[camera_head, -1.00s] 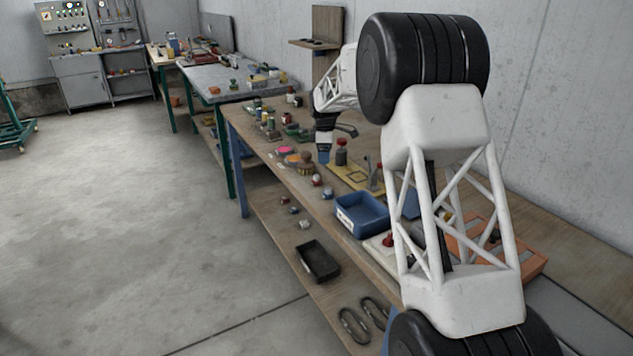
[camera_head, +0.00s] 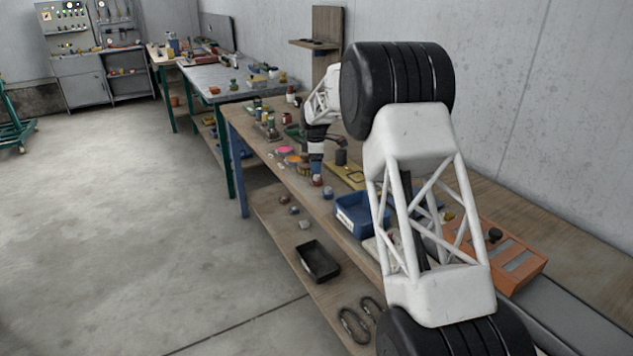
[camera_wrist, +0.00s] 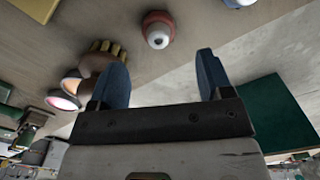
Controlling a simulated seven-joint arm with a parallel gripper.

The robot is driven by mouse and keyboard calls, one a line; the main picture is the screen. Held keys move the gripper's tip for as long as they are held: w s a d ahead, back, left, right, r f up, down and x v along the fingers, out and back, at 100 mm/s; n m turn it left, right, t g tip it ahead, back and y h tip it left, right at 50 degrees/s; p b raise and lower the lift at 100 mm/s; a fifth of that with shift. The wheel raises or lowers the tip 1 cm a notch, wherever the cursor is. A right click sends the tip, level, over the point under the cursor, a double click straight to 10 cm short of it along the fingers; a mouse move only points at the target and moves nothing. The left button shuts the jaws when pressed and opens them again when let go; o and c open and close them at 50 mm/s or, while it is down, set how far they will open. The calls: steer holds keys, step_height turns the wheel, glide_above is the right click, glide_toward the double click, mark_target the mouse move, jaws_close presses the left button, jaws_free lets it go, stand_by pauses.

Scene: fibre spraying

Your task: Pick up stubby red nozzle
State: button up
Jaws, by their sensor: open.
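The stubby red nozzle (camera_head: 317,182), a short red piece with a whitish part, stands near the front edge of the wooden bench. In the wrist view the red nozzle (camera_wrist: 157,30) shows at the top, its pale round end with a dark hole toward the camera. My gripper (camera_head: 316,173) is just above the nozzle in the head view. In the wrist view my gripper (camera_wrist: 159,80) has its two blue fingers wide apart with nothing between them. The nozzle lies beyond the fingertips, between their two lines.
A brass ribbed piece (camera_wrist: 106,48) is close to the left finger in the wrist view. A pink disc (camera_head: 286,150) lies farther left on the bench. A blue bin (camera_head: 352,222) stands to the right, and an orange case (camera_head: 525,268) farther right.

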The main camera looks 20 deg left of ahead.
mark_target(315, 176)
steer(key=shift+f, duration=0.4)
steer(key=shift+f, duration=2.6)
steer(key=c, duration=1)
steer(key=shift+r, duration=5.05)
